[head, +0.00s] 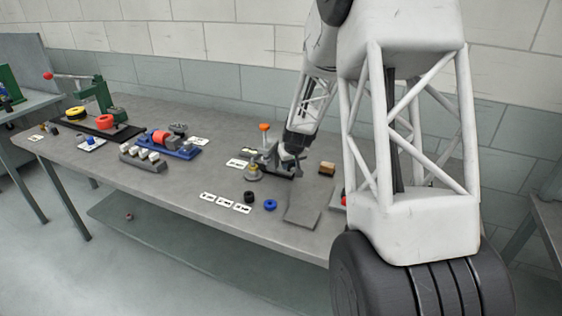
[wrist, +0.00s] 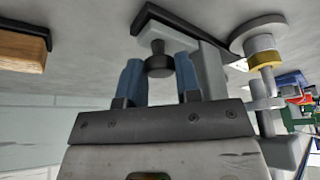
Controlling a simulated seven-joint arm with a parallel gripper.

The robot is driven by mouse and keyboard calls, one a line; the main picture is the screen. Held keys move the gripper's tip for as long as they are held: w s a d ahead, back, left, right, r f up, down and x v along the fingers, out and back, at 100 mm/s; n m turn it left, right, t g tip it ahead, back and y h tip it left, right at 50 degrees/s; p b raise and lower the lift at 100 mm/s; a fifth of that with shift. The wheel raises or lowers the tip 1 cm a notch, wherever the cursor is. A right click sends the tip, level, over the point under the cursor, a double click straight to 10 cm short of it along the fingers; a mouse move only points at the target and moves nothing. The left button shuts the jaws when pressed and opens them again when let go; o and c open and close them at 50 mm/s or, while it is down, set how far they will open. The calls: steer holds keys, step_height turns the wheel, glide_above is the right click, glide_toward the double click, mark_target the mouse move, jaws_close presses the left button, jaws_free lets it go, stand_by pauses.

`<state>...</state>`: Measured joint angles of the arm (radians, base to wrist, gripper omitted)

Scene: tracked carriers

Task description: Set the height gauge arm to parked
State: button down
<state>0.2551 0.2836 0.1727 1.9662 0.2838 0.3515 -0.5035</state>
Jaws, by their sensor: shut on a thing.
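My gripper (wrist: 158,68) has two blue fingers, shut on a dark round knob (wrist: 159,65) in the wrist view. The knob stands by a dark bar (wrist: 190,30) and a light grey block, which look like parts of the height gauge. In the head view my gripper reaches down to this grey fixture (head: 270,158) on the bench, and the arm partly hides it. An orange-topped post (head: 264,127) stands there too. I cannot make out the gauge arm's exact setting.
A grey cylinder with a brass ring (wrist: 262,58) stands close on the right in the wrist view. A wooden-faced block (head: 327,168) lies right of the fixture. White cards (head: 226,202), a blue ring (head: 270,205) and a grey plate (head: 303,207) lie in front on the bench (head: 190,185).

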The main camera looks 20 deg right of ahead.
steer(key=shift+s+d, duration=2.15)
steer(key=c, duration=0.8)
jaws_free()
steer(key=shift+r, duration=0.15)
steer(key=shift+v, duration=3.75)
steer(key=shift+s, duration=0.1)
